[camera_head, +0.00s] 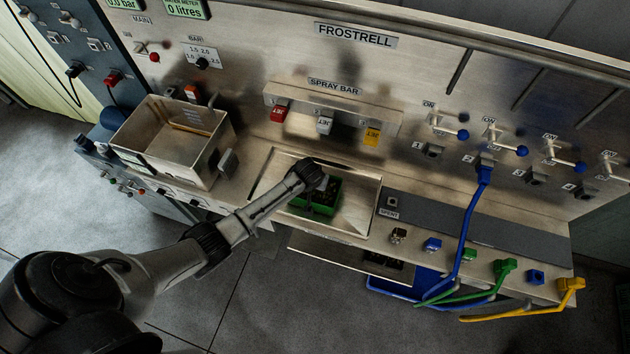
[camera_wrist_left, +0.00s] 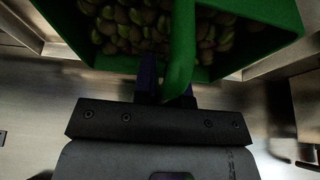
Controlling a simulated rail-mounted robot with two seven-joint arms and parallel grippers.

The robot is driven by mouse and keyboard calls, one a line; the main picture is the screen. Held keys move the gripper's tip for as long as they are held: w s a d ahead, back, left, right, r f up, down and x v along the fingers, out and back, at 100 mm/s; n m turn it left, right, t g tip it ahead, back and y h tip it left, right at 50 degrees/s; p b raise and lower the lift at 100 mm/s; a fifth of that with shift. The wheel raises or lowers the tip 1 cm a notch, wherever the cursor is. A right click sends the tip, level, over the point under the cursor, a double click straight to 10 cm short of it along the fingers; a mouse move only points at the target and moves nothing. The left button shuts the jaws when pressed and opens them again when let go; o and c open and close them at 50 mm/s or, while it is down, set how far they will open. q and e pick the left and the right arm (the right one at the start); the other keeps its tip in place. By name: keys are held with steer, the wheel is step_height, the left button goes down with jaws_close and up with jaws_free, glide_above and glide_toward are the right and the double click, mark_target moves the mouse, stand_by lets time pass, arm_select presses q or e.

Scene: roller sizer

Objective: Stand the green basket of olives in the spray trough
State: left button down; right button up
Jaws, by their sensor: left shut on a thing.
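The green basket of olives (camera_head: 323,197) is in or just over the spray trough (camera_head: 352,212), below the spray bar (camera_head: 330,112). I cannot tell whether its base touches the trough floor. In the left wrist view the basket (camera_wrist_left: 108,62) is full of green and brown olives (camera_wrist_left: 140,28), and its green handle (camera_wrist_left: 181,50) runs down to my jaws. My left gripper (camera_wrist_left: 165,90) is shut on that handle. In the head view my left wrist covers part of the basket, and the fingertips are hidden. My right gripper is not in view.
An open metal box (camera_head: 205,165) stands left of the trough. Red, white and yellow jets hang from the spray bar above it. A grey strip (camera_head: 460,220) lies to the right. Blue, green and yellow hoses (camera_head: 467,225) hang at the far right.

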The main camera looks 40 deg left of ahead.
arm_select(q)
steer(key=c, duration=1.2)
jaws_free()
steer(key=shift+o, duration=0.2)
steer(key=v, duration=1.2)
steer(key=s+d+r+m+h, duration=0.1)
steer(key=s+d+m, duration=0.2)
steer(key=s, duration=1)
steer(key=s+d+r+m+h, duration=0.1)
steer(key=s+d+m, duration=0.2)
steer(key=s+d, duration=0.4)
steer(key=s, duration=0.7)
steer(key=shift+s+m, duration=0.3)
steer(key=shift+r, duration=0.1)
